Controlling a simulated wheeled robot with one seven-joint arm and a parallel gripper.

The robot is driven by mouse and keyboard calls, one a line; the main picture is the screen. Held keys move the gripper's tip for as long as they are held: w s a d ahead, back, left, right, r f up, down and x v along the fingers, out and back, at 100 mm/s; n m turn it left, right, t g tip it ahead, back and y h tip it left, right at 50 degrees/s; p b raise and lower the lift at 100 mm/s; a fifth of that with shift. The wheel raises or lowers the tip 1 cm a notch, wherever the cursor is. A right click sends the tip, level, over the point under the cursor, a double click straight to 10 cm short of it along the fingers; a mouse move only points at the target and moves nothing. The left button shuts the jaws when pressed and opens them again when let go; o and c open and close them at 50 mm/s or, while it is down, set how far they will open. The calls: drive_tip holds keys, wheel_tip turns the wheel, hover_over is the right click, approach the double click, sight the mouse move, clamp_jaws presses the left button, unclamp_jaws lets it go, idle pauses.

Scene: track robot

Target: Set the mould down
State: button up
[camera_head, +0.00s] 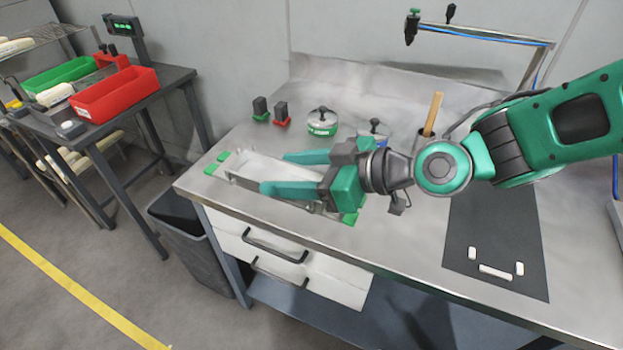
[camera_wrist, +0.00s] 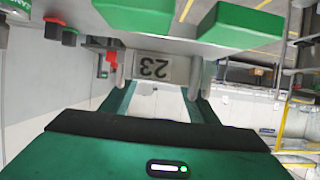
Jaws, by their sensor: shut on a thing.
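The mould (camera_head: 258,168) is a long, open, pale grey metal trough over the steel bench, among green corner blocks (camera_head: 224,156). My gripper (camera_head: 274,172) is shut on it, with teal fingers reaching along it from the right. In the wrist view, my gripper (camera_wrist: 158,88) has a finger on either side of a grey end plate (camera_wrist: 154,67) marked 23, which appears upside down. Green blocks (camera_wrist: 138,14) show close by at the top of that view. My gripper hides the mould's near right part. I cannot tell whether its underside touches the bench.
A pot with a wooden handle (camera_head: 432,115) is behind my wrist. A dark mat (camera_head: 495,235) with white pieces lies right. The bench's front edge (camera_head: 290,228) is close.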

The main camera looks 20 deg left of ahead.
drive_tip(key=w+d+f, duration=0.1)
drive_tip(key=w+f, duration=0.1)
drive_tip(key=w, duration=0.1)
drive_tip(key=w+d+f, duration=0.1)
drive_tip(key=w+f, duration=0.1)
drive_tip(key=w, duration=0.2)
drive_tip(key=w+d+f, duration=0.2)
drive_tip(key=w, duration=0.1)
drive_tip(key=shift+w+f, duration=0.35)
drive_tip(key=shift+f, duration=2.05)
drive_tip(key=o, duration=1.7)
drive_tip(key=shift+f, duration=0.1)
drive_tip(key=shift+c, duration=0.2)
drive_tip(key=v, duration=1.2)
